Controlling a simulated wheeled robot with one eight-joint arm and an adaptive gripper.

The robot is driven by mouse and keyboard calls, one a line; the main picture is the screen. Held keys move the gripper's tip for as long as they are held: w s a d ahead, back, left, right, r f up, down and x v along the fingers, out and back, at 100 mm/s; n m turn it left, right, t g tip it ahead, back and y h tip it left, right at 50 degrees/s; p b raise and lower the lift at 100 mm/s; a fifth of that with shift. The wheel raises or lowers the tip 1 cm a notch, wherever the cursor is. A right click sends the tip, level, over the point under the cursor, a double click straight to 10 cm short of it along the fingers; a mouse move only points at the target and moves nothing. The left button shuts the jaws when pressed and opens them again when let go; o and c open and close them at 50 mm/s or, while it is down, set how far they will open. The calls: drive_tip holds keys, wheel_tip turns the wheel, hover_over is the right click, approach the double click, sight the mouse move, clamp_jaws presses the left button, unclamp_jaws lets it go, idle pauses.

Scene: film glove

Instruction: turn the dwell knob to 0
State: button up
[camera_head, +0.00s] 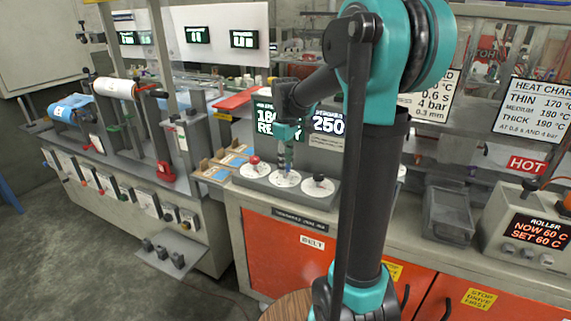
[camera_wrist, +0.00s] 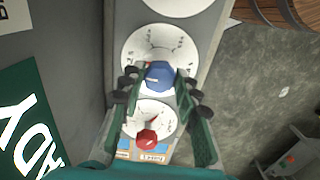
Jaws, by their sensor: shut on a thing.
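A grey control box bears a row of white dials with knobs. The blue knob (camera_wrist: 161,77) sits at the middle of its dial (camera_wrist: 138,44), between the red and black knobs. My gripper (camera_wrist: 160,82) has one finger on each side of the blue knob and is shut on it. In the head view my gripper (camera_head: 286,168) points down at the middle dial (camera_head: 272,182) and largely hides its knob. I cannot read the dial names, so I cannot tell from lettering which is dwell, nor the blue knob's exact setting.
The red knob (camera_head: 255,160) is to the left and the black knob (camera_head: 319,180) to the right, both close to my gripper. A lit display (camera_head: 265,120) stands behind the dials. A grey press box (camera_head: 449,213) and a roller unit (camera_head: 530,230) are farther right.

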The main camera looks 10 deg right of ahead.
drive_tip(key=shift+n, duration=0.3)
drive_tip(key=o, duration=1.2)
drive_tip(key=shift+c, duration=0.2)
wheel_tip(320, 180, up, 12)
